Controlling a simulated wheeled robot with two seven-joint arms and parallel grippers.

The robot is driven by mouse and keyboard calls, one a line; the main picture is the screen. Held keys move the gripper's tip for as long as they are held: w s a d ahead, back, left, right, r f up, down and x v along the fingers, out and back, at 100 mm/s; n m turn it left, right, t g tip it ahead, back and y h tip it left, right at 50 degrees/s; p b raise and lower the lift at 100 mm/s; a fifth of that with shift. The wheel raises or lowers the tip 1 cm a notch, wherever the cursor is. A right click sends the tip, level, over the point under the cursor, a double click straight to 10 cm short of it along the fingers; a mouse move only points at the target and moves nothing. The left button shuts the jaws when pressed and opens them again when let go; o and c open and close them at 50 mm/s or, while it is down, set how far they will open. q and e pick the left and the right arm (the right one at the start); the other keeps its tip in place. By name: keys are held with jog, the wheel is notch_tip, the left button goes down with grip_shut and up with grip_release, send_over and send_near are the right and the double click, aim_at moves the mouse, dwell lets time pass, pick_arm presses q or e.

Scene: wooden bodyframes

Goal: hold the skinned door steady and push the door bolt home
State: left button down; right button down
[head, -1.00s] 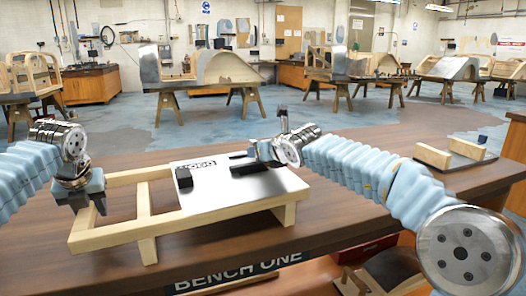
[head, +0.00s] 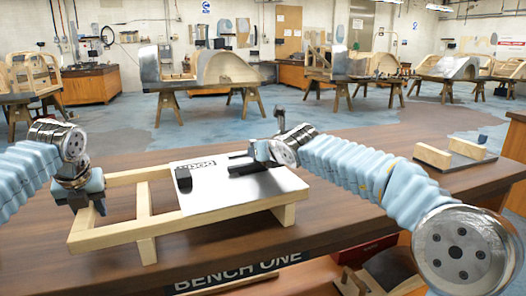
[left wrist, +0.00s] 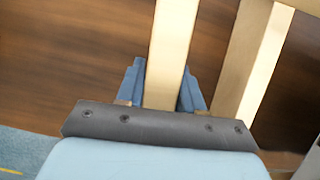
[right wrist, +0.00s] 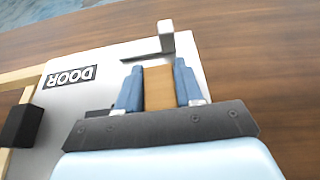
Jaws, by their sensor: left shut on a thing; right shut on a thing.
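The skinned door lies flat on the bench, a pale wooden frame (head: 146,202) with a grey metal skin (head: 228,196) on its right part. The skin also shows in the right wrist view (right wrist: 85,55), with a "DOOR" label. My left gripper (head: 86,203) is shut on a rail at the door's left end; the rail (left wrist: 170,50) shows between its fingers. My right gripper (head: 255,160) is low over the skin's far right part, shut on a brown piece (right wrist: 159,88), apparently the door bolt's grip. A dark bar (head: 240,170) lies below it. The bolt's tip is not clear.
A black block (head: 183,178) stands on the skin left of my right gripper. A small stand with wooden blocks (head: 434,155) sits at the bench's right. The bench top (head: 345,205) is clear in front of the door's right end.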

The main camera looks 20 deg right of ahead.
jog(key=a, duration=0.7)
jog(key=s+a, duration=0.1)
jog(key=a, duration=0.3)
jog(key=shift+a+f, duration=0.1)
jog(key=shift+a, duration=0.2)
jog(key=c, duration=0.9)
grip_release()
jog(key=shift+a, duration=0.15)
jog(key=shift+o, duration=0.5)
jog(key=shift+d, duration=0.3)
jog(key=shift+s, duration=0.1)
jog(key=shift+s+d+r, duration=0.1)
jog(key=shift+s+r, duration=0.2)
jog(key=v, duration=1.1)
jog(key=shift+f, duration=0.1)
